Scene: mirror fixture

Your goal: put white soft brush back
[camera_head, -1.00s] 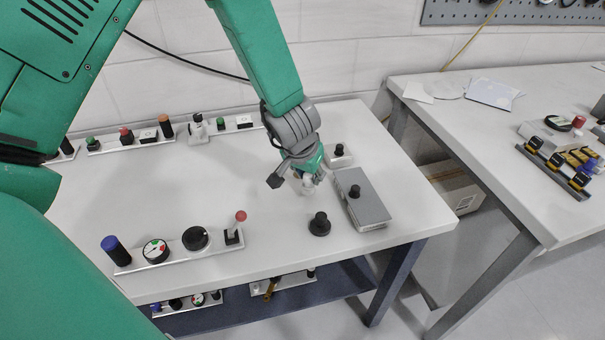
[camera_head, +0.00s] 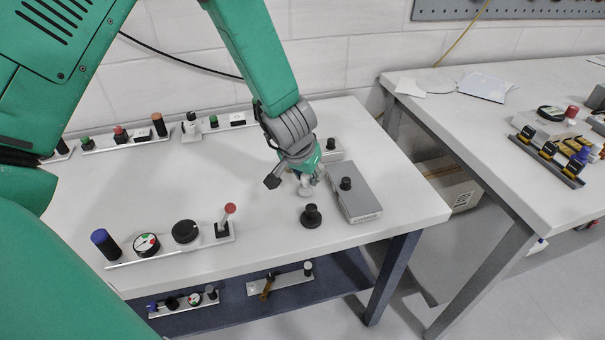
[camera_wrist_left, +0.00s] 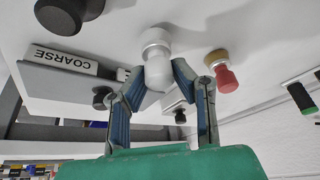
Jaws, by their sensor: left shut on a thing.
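My left gripper (camera_head: 304,179) is over the white table, left of the grey box. Its fingers (camera_wrist_left: 158,76) are closed on a white piece with a rounded body and a round end, which I take as the white soft brush (camera_wrist_left: 157,68). The brush also shows in the head view (camera_head: 306,190), pointing down at the table; I cannot tell whether it touches the surface. The grey box (camera_head: 356,194) carries a black knob, and its side label reads COARSE in the wrist view (camera_wrist_left: 66,60). My right gripper is not in view.
A black knob (camera_head: 311,217) stands just in front of the gripper. A strip with a gauge and a red-topped lever (camera_head: 229,215) lies at the front left; another strip (camera_head: 160,137) runs along the back. A red knob (camera_wrist_left: 226,78) is beside the gripper. The table's middle left is clear.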

